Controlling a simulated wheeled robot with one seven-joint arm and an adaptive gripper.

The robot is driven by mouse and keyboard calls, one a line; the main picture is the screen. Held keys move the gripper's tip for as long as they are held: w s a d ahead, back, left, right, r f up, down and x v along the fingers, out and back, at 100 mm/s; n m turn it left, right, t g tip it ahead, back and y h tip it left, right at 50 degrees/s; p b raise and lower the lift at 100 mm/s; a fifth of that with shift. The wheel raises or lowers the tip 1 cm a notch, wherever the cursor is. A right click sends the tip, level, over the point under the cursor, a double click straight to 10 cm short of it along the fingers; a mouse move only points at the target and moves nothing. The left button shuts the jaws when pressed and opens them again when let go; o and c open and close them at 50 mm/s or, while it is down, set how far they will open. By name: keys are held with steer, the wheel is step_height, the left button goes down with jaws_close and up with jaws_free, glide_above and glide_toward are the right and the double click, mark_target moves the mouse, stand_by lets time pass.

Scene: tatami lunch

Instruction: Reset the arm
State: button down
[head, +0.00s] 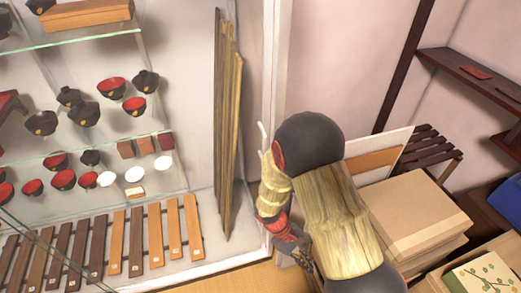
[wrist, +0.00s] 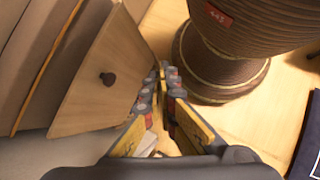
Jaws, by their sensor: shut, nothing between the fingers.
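My arm runs down through the middle of the head view, and my gripper (head: 309,264) hangs low, partly hidden by my own arm. In the wrist view my gripper (wrist: 163,78) points away with its two fingers converging at the tips. It is shut and holds nothing.
A glass case with bowls (head: 111,88) and wooden slats (head: 137,240) fills the left. Cardboard boxes (head: 410,215) stand right of my arm, with a dark slatted rack (head: 430,145) behind. A patterned box (head: 485,275) is at lower right. Little floor shows.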

steer(key=s+d+r+m+t+y, duration=0.1)
steer(key=s+r+m+t+y, duration=0.1)
steer(key=r, duration=1.1)
steer(key=s+d+r+m+t+y, duration=0.1)
steer(key=r+m+t, duration=0.3)
steer(key=r, duration=0.9)
steer(key=s+d+r+m+t+y+p, duration=0.1)
steer(key=s+r+m+t+y, duration=0.1)
steer(key=r, duration=1.2)
steer(key=shift+s+m+t+y, duration=0.4)
steer(key=shift+s+t+y, duration=0.3)
steer(key=shift+s+t, duration=0.25)
